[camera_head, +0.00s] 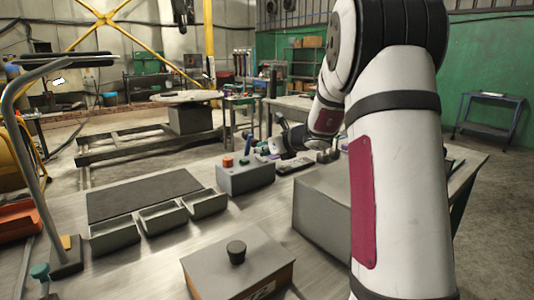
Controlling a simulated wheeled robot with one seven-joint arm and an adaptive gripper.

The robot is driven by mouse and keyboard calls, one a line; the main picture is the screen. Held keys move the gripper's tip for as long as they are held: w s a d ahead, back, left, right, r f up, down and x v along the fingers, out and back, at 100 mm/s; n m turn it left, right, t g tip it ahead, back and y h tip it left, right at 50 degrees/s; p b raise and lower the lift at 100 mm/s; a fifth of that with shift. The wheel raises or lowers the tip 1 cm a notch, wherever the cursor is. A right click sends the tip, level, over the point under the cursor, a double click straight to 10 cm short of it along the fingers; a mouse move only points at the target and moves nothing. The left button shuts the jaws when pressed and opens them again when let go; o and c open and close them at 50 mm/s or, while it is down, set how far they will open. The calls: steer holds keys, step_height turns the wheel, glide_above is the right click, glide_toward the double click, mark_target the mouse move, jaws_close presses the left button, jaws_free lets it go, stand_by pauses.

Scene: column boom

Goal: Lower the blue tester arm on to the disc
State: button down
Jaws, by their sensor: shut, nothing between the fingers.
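My arm rises along the right, bends at the top and reaches down behind itself over the far part of the bench. Its small far end, with my gripper (277,142), is above the bench behind the grey control box. The fingers are shut and empty, but tiny and hard to separate from the things behind. A small blue part (262,148) shows beside it, perhaps the tester arm. I cannot tell whether they touch. I cannot make out the disc; my arm covers part of that area.
The grey control box (245,178) has an orange-red and a green button. Grey bins (160,219) and a dark mat (143,195) lie left. A box with a black knob (237,252) stands in front. A larger grey box (318,205) stands beside my arm. A bent grey post (33,170) rises left.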

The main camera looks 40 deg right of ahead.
steer(key=shift+w+r+p, duration=0.1)
steer(key=shift+r+p, duration=0.1)
steer(key=shift+p, duration=0.55)
steer(key=shift+w+g+p, duration=0.1)
steer(key=shift+g+p, duration=0.2)
steer(key=shift+p, duration=0.35)
